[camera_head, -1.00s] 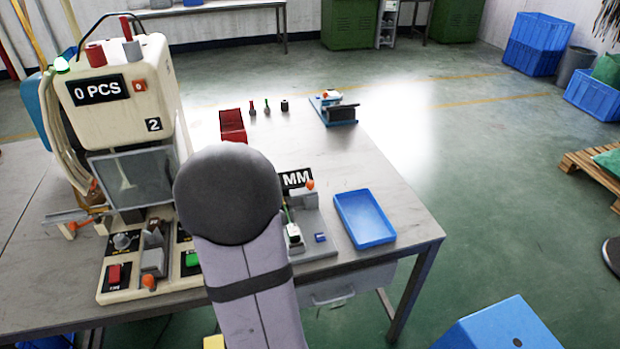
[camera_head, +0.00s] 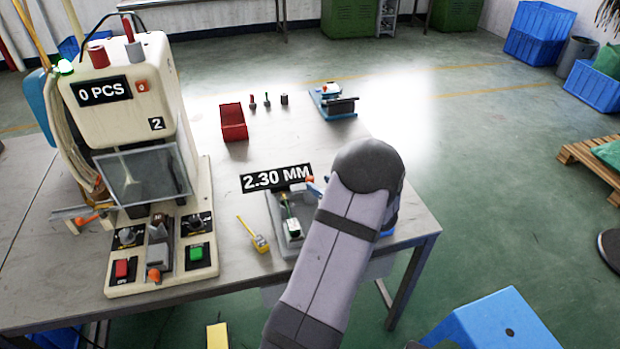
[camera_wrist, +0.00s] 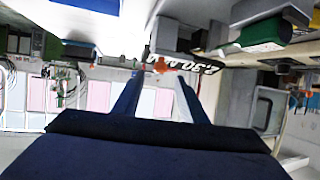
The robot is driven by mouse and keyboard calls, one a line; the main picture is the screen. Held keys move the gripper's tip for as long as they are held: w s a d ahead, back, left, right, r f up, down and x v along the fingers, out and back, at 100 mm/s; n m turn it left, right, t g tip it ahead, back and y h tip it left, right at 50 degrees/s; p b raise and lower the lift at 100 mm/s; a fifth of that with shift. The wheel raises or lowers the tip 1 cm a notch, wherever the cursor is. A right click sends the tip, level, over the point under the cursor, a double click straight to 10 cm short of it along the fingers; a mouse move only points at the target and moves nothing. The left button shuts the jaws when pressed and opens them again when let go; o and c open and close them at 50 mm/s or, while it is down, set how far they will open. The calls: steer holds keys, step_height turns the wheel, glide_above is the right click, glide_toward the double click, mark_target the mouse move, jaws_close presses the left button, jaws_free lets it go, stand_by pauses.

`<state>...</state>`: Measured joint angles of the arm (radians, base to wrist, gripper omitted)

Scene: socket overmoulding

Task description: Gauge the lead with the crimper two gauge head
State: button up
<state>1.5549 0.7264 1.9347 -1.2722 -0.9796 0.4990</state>
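The gauge (camera_head: 275,212) sits on the table right of crimper two (camera_head: 120,85), with a display (camera_head: 276,178) reading 2.30 MM. A green-and-white piece (camera_head: 292,226), which looks like the lead's end, lies on the gauge. An orange knob (camera_head: 309,179) is at the gauge's far end and also shows in the wrist view (camera_wrist: 178,65). My gripper (camera_wrist: 158,78) points at the knob with its two blue fingers apart and nothing visibly held between them. In the head view my arm hides most of the gripper; a blue fingertip shows beside the knob.
A yellow-and-white item (camera_head: 254,236) lies between crimper and gauge. A red bin (camera_head: 233,122), several small dark pieces and a blue fixture (camera_head: 335,101) stand farther back. A blue tray (camera_head: 390,220) is mostly hidden behind my arm. The table's middle is clear.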

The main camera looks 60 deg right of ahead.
mark_target(312, 179)
steer(key=shift+p+x, duration=0.6)
steer(key=shift+x, duration=3.1)
steer(key=shift+c, duration=0.3)
